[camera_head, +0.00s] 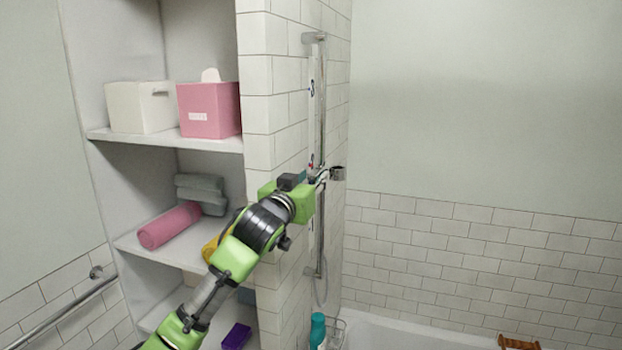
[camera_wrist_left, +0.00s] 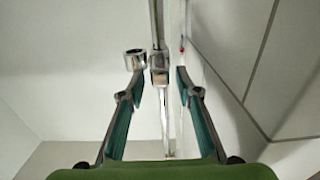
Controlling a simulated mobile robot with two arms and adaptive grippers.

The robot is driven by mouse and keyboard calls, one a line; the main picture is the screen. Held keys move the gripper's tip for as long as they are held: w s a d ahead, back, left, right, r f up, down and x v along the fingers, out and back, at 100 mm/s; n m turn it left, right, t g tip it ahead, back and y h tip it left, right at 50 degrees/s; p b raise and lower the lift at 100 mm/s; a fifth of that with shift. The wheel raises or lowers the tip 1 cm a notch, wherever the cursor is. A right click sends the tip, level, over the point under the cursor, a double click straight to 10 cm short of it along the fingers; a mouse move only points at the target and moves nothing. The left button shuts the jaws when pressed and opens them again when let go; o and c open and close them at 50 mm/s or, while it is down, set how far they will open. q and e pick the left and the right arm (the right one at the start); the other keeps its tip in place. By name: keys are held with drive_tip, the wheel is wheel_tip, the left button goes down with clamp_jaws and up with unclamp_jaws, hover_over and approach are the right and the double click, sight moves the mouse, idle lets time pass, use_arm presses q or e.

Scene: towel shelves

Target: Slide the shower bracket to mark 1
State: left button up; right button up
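The shower bracket (camera_head: 337,173) is a small chrome holder on the vertical chrome rail (camera_head: 322,110) at the tiled wall's edge. In the left wrist view the bracket (camera_wrist_left: 159,68) sits on the rail, with its ring at the left. My left gripper (camera_head: 322,181) is at the bracket's height in the head view. In the wrist view its teal-padded fingers (camera_wrist_left: 160,85) are spread on either side of the bracket, with gaps visible. A white strip beside the rail shows a 3 (camera_head: 312,87) high up and a partly hidden mark near the bracket. Mark 1 cannot be made out. My right gripper is not in view.
Shelves at the left hold a white box (camera_head: 140,106), a pink box (camera_head: 209,110) and rolled towels (camera_head: 169,226). The space right of the rail is clear.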

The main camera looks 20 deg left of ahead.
use_arm(q)
clamp_jaws()
wheel_tip(320, 180, down, 20)
drive_tip(key=b, duration=1.1)
drive_tip(key=shift+f+b, duration=0.2)
drive_tip(key=shift+b, duration=0.15)
drive_tip(key=shift+o, duration=1.3)
unclamp_jaws()
drive_tip(key=shift+r, duration=0.1)
drive_tip(key=shift+o, duration=0.2)
drive_tip(key=shift+r, duration=0.1)
drive_tip(key=s, duration=1.2)
drive_tip(key=shift+a, duration=0.25)
